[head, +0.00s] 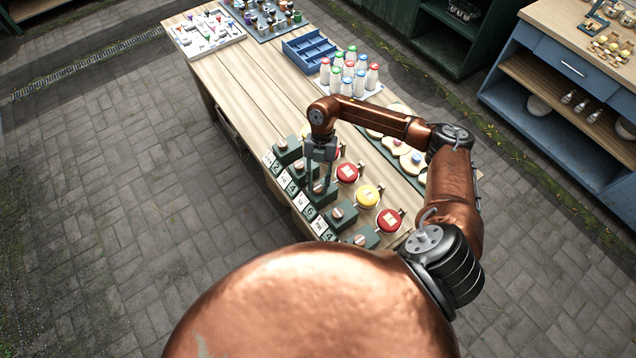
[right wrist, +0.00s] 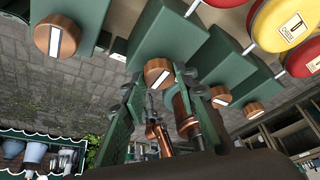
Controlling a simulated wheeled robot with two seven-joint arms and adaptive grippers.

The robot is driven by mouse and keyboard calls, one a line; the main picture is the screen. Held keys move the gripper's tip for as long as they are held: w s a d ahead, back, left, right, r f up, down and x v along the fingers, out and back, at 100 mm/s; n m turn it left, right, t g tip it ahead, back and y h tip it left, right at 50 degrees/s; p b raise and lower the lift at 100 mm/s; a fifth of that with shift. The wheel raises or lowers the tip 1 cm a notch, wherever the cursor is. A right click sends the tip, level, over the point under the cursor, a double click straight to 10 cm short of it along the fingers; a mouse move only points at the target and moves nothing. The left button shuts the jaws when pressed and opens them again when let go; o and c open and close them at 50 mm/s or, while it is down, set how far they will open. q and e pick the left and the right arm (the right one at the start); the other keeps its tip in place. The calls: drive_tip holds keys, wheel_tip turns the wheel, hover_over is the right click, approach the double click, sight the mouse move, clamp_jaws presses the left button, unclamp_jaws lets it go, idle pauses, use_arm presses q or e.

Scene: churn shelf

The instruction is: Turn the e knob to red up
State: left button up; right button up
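A row of dark green boxes with copper knobs runs along the table's near-left edge, with lettered and numbered cards beside them; the letters are too small for me to tell which is e. My right gripper (head: 320,186) points down over the middle box. In the right wrist view its two green fingers (right wrist: 158,82) stand apart on either side of a copper knob (right wrist: 157,73) with a white stripe. I cannot tell whether they touch it. No red mark shows on this knob. My left gripper is not in view.
Neighbouring knobs (head: 337,212) and (right wrist: 57,37) stand close on both sides. Red and yellow round buttons (head: 367,196) lie just right of the boxes. Bottles (head: 348,75) and a blue divided tray (head: 309,50) stand farther back.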

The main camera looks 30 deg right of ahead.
drive_tip(key=o, duration=0.4)
drive_tip(key=v, duration=1.2)
